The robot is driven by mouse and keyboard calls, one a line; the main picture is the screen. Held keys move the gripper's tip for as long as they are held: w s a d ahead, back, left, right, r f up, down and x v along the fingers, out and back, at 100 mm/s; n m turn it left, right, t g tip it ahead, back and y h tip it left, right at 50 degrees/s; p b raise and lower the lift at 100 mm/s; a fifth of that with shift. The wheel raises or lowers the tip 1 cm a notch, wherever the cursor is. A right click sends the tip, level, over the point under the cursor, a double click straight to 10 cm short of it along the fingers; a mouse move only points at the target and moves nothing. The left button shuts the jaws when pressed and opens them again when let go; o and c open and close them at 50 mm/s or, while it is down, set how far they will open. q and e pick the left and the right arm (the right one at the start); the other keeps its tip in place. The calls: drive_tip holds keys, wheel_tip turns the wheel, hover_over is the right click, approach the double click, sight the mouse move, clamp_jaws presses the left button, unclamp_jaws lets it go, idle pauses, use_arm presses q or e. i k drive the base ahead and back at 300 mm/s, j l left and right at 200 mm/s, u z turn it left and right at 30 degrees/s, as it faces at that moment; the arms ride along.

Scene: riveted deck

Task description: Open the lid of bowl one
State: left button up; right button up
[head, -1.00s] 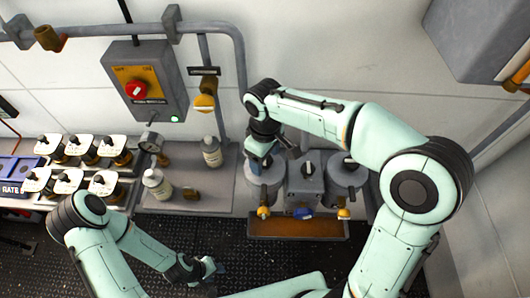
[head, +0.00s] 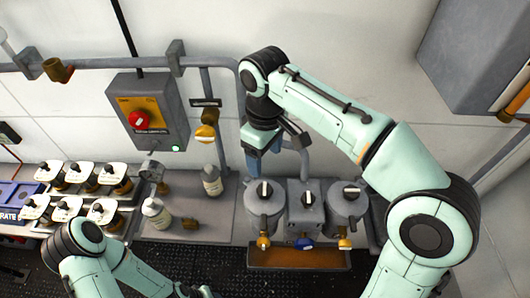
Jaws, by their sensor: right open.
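Two round grey lidded bowls stand at the back of the deck: a left bowl (head: 264,209) and a right bowl (head: 347,205). Each has a dark knob with a white mark on top, and their lids look closed. No label shows which is bowl one. A grey box (head: 305,207) with a similar knob stands between them. My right gripper (head: 277,153) is open and empty, above and behind the left bowl, apart from its lid. My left gripper (head: 197,293) is only partly visible at the bottom edge; its jaws cannot be made out.
Orange and blue valve handles sit at the front of the bowls, above an orange-brown tray (head: 298,258). A switch box (head: 148,112) and pipes are on the wall.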

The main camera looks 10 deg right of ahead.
sight(264, 209)
drive_tip(key=k, duration=1)
